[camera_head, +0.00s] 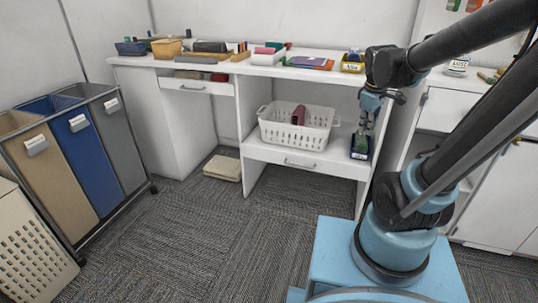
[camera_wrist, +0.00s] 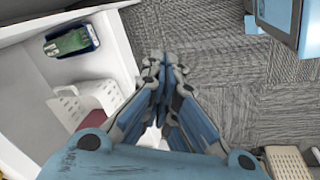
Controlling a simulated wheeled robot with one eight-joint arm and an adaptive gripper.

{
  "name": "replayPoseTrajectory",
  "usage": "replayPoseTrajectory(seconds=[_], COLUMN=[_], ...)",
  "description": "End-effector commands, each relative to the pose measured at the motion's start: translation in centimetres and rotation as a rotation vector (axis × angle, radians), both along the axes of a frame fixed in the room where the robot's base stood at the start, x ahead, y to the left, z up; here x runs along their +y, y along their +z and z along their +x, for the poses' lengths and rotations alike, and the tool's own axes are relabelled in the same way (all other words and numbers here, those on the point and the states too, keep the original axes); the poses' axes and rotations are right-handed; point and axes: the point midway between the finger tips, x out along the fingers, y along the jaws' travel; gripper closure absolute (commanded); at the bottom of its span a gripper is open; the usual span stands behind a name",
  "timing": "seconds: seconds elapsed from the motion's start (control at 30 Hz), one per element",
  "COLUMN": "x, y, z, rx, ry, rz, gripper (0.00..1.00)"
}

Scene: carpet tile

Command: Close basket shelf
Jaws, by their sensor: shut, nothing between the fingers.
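The basket shelf is a white pull-out shelf (camera_head: 300,160) with a grey handle, low under the white desk. It also shows at the left of the wrist view (camera_wrist: 30,75). A white perforated basket (camera_head: 280,130) with a dark red item stands on it, and part of the basket shows in the wrist view (camera_wrist: 66,104). A dark blue box with a green top (camera_head: 361,147) is at the shelf's right end. My gripper (camera_head: 364,132) is shut and empty, pointing down near that end. In the wrist view its fingertips (camera_wrist: 158,62) lie beside the shelf edge, against the carpet. I cannot tell whether they touch.
Several small items crowd the desk top (camera_head: 330,76). A drawer (camera_head: 195,86) at the left is partly out. A beige folded thing (camera_head: 222,168) lies on the floor. Sorting bins (camera_head: 75,140) stand at the left. The carpet before the desk is clear.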

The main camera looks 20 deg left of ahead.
Motion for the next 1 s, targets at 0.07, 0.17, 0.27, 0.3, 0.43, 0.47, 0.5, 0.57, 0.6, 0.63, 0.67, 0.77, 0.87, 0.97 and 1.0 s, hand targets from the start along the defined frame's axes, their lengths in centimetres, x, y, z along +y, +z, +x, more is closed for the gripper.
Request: replayPoseTrajectory(seconds=[0.07, 0.17, 0.27, 0.3, 0.43, 0.47, 0.5, 0.57, 0.6, 0.63, 0.67, 0.77, 0.87, 0.97, 1.0], x=[1.6, 3.5, 5.7, 6.5, 9.6, 10.4, 11.4, 12.9, 14.0, 14.8, 15.6, 18.5, 21.4, 24.3, 25.5], y=[0.0, -0.2, -0.7, -0.9, -1.9, -2.1, -2.5, -3.2, -3.7, -4.0, -4.4, -5.9, -7.5, -9.3, -10.1], z=[1.9, 4.1, 6.2, 7.0, 9.4, 10.0, 10.7, 11.7, 12.3, 12.8, 13.3, 14.6, 15.8, 16.7, 17.0], rx=[-0.002, -0.002, -0.004, -0.005, -0.006, -0.006, -0.007, -0.008, -0.009, -0.009, -0.010, -0.012, -0.013, -0.015, -0.017], ry=[0.096, 0.219, 0.341, 0.389, 0.550, 0.586, 0.635, 0.708, 0.757, 0.793, 0.830, 0.951, 1.072, 1.193, 1.241], rz=[-0.024, -0.057, -0.089, -0.103, -0.146, -0.156, -0.171, -0.192, -0.205, -0.216, -0.226, -0.262, -0.299, -0.336, -0.351], gripper=[1.00, 1.00, 1.00, 1.00, 1.00, 1.00, 1.00, 1.00, 1.00, 1.00, 1.00, 1.00, 1.00, 1.00, 1.00])
